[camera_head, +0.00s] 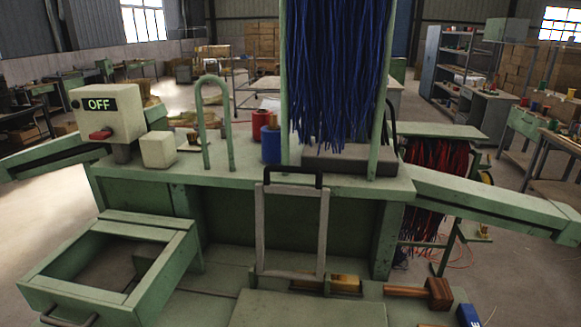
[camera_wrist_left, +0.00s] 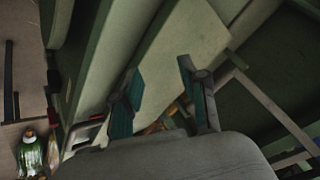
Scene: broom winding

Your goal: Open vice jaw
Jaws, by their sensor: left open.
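I cannot tell for sure which part is the vice jaw. An upright grey metal frame (camera_head: 260,232) with a dark handle (camera_head: 292,180) on top stands at the front middle of the green workbench (camera_head: 240,187) in the head view. A dark grey block (camera_head: 350,162) lies on the benchtop behind it, to the right. My left gripper (camera_wrist_left: 158,70) shows only in the left wrist view. Its two teal-padded fingers are apart, with a pale green panel (camera_wrist_left: 175,65) behind them. Nothing shows clearly gripped. My right gripper is in neither view.
A control box reading OFF (camera_head: 108,112) with a red switch (camera_head: 100,135) stands at the bench's left. Red and blue spools (camera_head: 270,145) and hanging blue bristles (camera_head: 335,75) are at the middle. An open drawer (camera_head: 60,292) juts out lower left. A wooden mallet (camera_head: 438,292) lies lower right.

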